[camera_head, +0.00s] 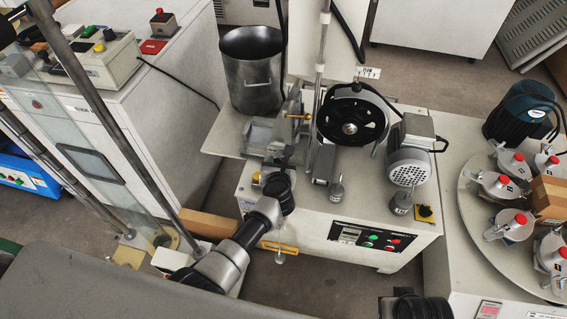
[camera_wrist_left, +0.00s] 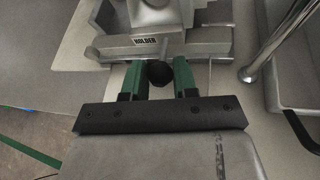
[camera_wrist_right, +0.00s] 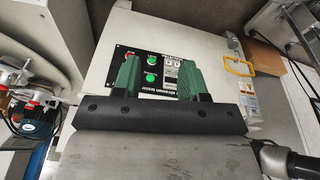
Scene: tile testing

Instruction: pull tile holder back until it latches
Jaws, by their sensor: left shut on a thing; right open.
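The tile holder (camera_head: 258,134) is a grey metal slide on the left of the white machine's top, beside the black wheel (camera_head: 350,118). In the left wrist view its body (camera_wrist_left: 200,42) carries a "HOLDER" label, and a round black knob (camera_wrist_left: 159,73) sticks out toward me. My left gripper (camera_head: 285,158) is at the holder's near side. Its green fingers (camera_wrist_left: 158,80) are shut on the knob. My right gripper (camera_wrist_right: 158,80) is open and empty, facing the machine's front panel (camera_wrist_right: 150,75). Whether the holder is latched cannot be seen.
A steel pot (camera_head: 252,68) stands behind the holder. A grey motor (camera_head: 409,155) is right of the wheel. A yellow handle (camera_wrist_right: 238,60) is on the machine's front. A round table (camera_head: 480,205) with several red-topped jars is at the right. A glass-fronted machine (camera_head: 90,130) stands at the left.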

